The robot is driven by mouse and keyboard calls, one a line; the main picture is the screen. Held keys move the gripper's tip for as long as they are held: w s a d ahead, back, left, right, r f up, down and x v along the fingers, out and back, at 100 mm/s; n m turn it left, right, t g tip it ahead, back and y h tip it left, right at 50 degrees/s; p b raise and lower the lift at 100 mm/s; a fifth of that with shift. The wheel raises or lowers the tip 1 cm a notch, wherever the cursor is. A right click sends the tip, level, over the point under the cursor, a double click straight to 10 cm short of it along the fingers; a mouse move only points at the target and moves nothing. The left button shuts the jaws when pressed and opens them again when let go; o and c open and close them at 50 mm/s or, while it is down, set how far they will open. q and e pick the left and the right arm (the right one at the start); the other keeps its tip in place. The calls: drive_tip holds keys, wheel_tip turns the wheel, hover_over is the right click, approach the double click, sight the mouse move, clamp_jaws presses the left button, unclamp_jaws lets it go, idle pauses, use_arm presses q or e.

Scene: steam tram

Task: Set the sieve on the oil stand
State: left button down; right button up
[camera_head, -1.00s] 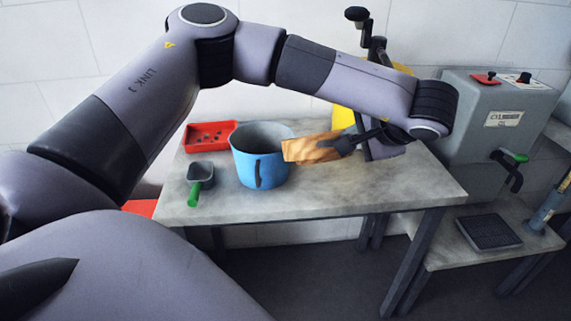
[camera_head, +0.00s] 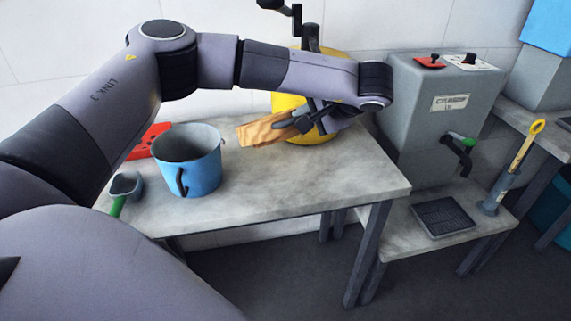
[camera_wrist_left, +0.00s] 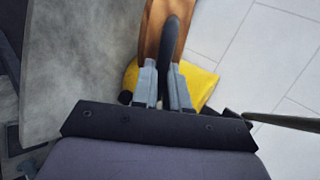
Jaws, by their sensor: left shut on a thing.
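My left gripper (camera_head: 310,119) is shut on a brown, wood-coloured thing (camera_head: 262,131) with a dark strip or handle, held above the back of the stone-topped table. In the left wrist view the brown thing (camera_wrist_left: 155,28) reaches away from the closed fingers (camera_wrist_left: 166,85). I cannot tell whether it is the sieve. A grey box (camera_head: 440,115) with a label that seems to read "CYLINDER" stands at the right. In front of it is a lower stand (camera_head: 385,235) with a dark grate (camera_head: 445,217), perhaps the oil stand. My right gripper is not in view.
A blue pot (camera_head: 203,175), a red tray (camera_head: 148,142) and a green-handled scoop (camera_head: 122,190) stand on the table's (camera_head: 290,190) left. A yellow container (camera_head: 288,103) is behind my gripper. A yellow-handled pump (camera_head: 500,190) stands on the low stand. The table's front right is clear.

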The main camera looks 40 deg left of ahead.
use_arm(q)
wheel_tip(320, 180, down, 17)
drive_tip(key=shift+f, duration=0.2)
drive_tip(key=c, duration=1.1)
unclamp_jaws()
drive_tip(key=shift+o, duration=0.2)
drive_tip(key=shift+r, duration=0.1)
